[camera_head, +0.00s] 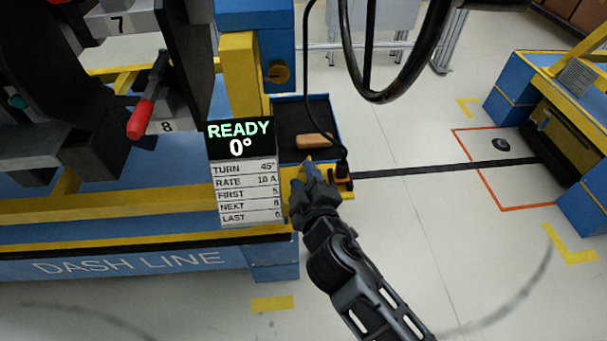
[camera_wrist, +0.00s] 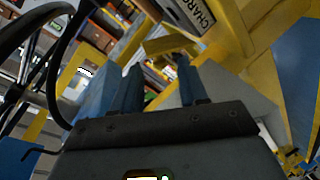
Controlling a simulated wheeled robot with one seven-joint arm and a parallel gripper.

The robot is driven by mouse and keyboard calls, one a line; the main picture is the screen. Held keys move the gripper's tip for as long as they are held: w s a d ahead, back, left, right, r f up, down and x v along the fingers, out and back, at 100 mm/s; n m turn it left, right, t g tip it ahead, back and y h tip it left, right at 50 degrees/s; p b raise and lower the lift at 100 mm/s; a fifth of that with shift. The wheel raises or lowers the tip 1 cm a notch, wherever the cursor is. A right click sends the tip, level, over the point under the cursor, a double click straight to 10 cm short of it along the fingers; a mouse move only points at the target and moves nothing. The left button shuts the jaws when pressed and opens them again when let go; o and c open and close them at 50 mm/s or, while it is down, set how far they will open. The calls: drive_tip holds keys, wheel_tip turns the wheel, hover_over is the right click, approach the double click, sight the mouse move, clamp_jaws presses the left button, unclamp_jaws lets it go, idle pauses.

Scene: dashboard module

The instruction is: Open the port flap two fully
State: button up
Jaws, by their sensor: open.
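My gripper (camera_head: 312,172) is at the right end of the dash line stand, beside a small yellow bracket (camera_head: 345,186). In the wrist view its two blue fingers (camera_wrist: 157,70) are apart, with nothing visible held between them. A yellow plate-like part (camera_wrist: 168,45) shows just beyond the fingertips, close to them; I cannot tell whether it touches them. A white label reading "CHAR" (camera_wrist: 197,14) is above it, partly cut off. No part is clearly marked as port flap two, so I cannot tell which part it is or how far it is open.
A display reading "READY 0°" (camera_head: 240,140) stands left of my gripper. A dark tray (camera_head: 300,112) with a brown-handled item (camera_head: 316,141) lies behind it. A black cable (camera_head: 306,60) hangs down close to my gripper. Open floor (camera_head: 400,230) lies to the right.

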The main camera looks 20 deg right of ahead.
drive_tip(key=shift+w+d+f, duration=0.15)
drive_tip(key=shift+w+f, duration=0.05)
drive_tip(key=shift+w, duration=0.45)
clamp_jaws()
